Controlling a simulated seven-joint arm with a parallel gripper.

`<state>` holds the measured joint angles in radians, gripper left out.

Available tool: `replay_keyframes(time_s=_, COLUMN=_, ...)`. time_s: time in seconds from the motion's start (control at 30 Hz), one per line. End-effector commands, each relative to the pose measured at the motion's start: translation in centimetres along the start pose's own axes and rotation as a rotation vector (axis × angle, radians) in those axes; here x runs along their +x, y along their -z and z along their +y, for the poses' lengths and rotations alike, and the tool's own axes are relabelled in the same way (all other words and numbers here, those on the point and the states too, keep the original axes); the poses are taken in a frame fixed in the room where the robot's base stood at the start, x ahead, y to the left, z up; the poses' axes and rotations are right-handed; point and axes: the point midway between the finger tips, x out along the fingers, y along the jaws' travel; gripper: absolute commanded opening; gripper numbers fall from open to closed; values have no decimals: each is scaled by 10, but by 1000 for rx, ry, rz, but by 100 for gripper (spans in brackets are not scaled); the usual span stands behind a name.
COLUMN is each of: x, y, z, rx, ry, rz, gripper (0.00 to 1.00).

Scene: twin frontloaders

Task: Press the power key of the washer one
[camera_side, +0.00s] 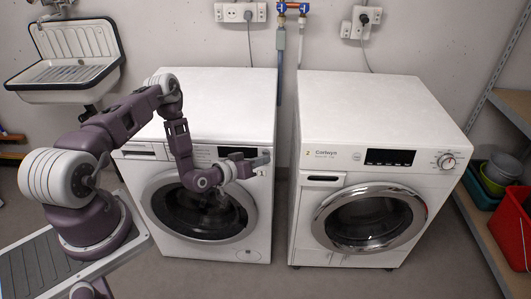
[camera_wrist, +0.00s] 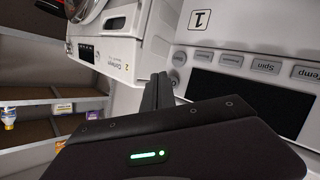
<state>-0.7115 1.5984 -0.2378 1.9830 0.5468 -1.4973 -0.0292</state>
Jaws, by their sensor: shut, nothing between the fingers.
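Washer one (camera_side: 215,100) is the white front-loader on the left, with a "1" label that also shows large in the wrist view. The wrist view shows its control panel (camera_wrist: 245,30) close up and rotated, with a row of keys including Temp (camera_wrist: 302,72) and Spin (camera_wrist: 265,67). A dark display (camera_wrist: 225,88) lies beside the row, partly hidden by my gripper. My gripper (camera_side: 267,157) is shut and empty, in front of the panel's right end; contact cannot be told.
A second white washer (camera_side: 375,100), labelled 2, stands to the right across a narrow gap. A wall sink (camera_side: 65,75) is at the left. Shelving with bowls and a red bucket (camera_side: 512,225) is at the right. Sockets and pipes are on the wall behind.

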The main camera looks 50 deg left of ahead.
Motion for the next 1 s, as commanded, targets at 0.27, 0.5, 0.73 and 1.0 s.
replay_keyframes(time_s=0.27, x=6, y=5, z=-4, rx=1, ry=0, rz=1, gripper=0)
replay_keyframes(time_s=0.5, x=6, y=5, z=-4, rx=0, ry=0, rz=0, gripper=0)
replay_keyframes(time_s=0.73, x=8, y=6, z=-6, rx=1, ry=0, rz=1, gripper=0)
replay_keyframes(time_s=1.0, x=7, y=5, z=-5, rx=0, ry=0, rz=0, gripper=0)
